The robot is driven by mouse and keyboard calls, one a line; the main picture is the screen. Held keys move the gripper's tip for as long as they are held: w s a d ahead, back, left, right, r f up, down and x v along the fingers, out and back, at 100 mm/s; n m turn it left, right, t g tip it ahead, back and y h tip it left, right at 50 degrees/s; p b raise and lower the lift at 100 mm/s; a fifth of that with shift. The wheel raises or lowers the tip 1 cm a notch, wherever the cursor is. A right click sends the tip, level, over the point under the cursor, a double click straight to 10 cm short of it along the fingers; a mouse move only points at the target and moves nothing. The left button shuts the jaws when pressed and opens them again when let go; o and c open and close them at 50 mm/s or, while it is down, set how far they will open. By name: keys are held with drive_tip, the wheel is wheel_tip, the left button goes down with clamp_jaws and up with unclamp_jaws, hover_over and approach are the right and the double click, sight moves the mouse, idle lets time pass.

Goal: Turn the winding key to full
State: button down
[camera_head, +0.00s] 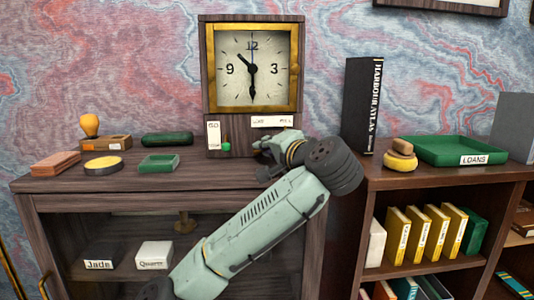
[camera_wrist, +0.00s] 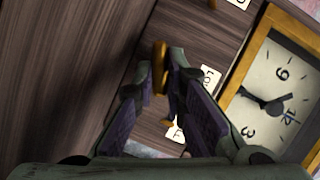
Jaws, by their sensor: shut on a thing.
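The clock (camera_head: 252,110) stands on the cabinet in a dark wood case with a square gold frame. Its face also shows, tilted, in the wrist view (camera_wrist: 275,85). My gripper (camera_head: 268,150) is at the lower front of the case, and in the wrist view (camera_wrist: 162,72) its two fingers close around the brass winding key (camera_wrist: 160,58). In the head view my gripper hides the key. A white scale label (camera_head: 272,121) sits above my gripper; in the wrist view a "LOW" label (camera_wrist: 208,80) and a partly covered "F" label (camera_wrist: 179,131) show beside the right finger.
A white card (camera_head: 213,134) and a green knob (camera_head: 226,147) are left of my gripper. Small desk items (camera_head: 103,164) lie at the left.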

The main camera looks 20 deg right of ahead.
drive_tip(key=shift+f+m+t+b, duration=0.15)
drive_tip(key=shift+m+t+b, duration=0.2)
drive_tip(key=shift+m, duration=0.35)
drive_tip(key=c, duration=1.9)
unclamp_jaws()
